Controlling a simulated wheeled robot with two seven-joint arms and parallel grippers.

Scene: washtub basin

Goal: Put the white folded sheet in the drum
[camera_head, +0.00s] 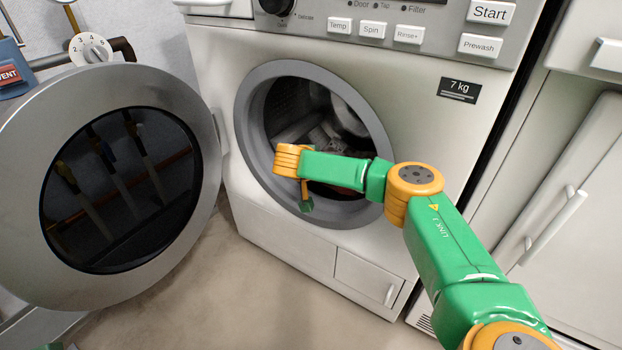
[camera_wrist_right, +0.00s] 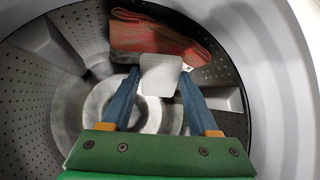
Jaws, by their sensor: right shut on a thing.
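The washer's drum (camera_head: 345,112) is open, seen through its grey round rim, and its perforated wall fills the right wrist view (camera_wrist_right: 30,100). My right gripper (camera_wrist_right: 160,75) is at the drum mouth, facing inward. Its blue fingers are shut on a small whitish block, the white folded sheet (camera_wrist_right: 160,76), with drum space around it. In the head view my right arm crosses the opening, and the fingers and sheet are hidden there.
A red-brown folded cloth (camera_wrist_right: 160,38) lies in the drum, just beyond the sheet in the right wrist view. The round door (camera_head: 30,190) stands wide open at left. The grey rim (camera_head: 255,150) surrounds the opening closely. A cabinet (camera_head: 565,170) stands at right.

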